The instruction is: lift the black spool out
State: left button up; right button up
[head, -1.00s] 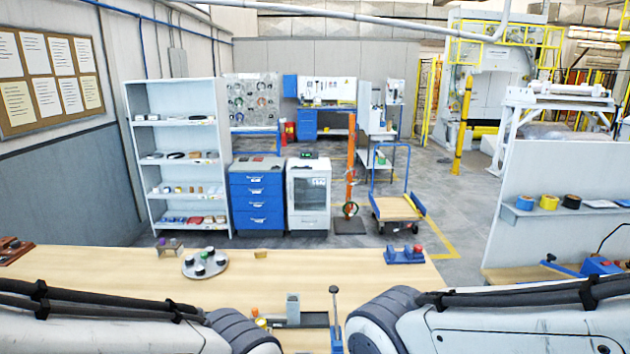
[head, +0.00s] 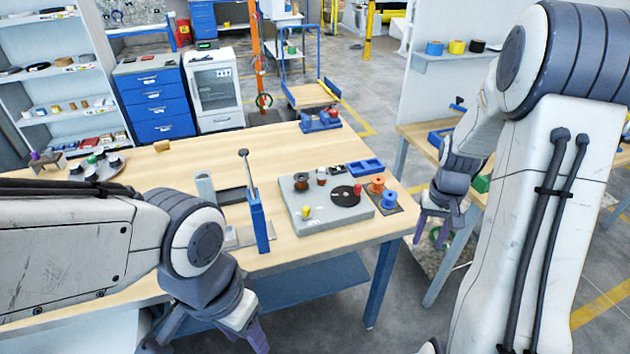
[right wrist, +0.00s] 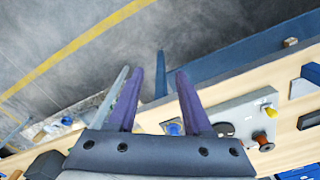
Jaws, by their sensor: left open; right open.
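On the grey board (head: 345,222) on the wooden table lies a flat black disc (head: 345,196) with a red piece at its edge; I cannot tell if this is the black spool. The disc also shows in the right wrist view (right wrist: 224,130). Several dark round pieces (head: 76,170) stand on a round tray at the table's left. My right gripper (head: 432,232) is open and empty, pointing down past the table's right end, apart from the board. My left gripper (head: 210,340) is open at the front edge, partly cut off by the frame.
Copper (head: 377,182) and blue (head: 389,201) spools stand on a dark mat right of the board. A blue upright lever (head: 258,222) stands left of the board. A blue tray (head: 366,167) lies behind. A second table (head: 420,134) stands to the right across a gap.

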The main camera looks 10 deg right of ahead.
aim_at(301, 185)
jog(key=u, duration=0.1)
jog(key=i, duration=1.05)
jog(key=u, duration=0.6)
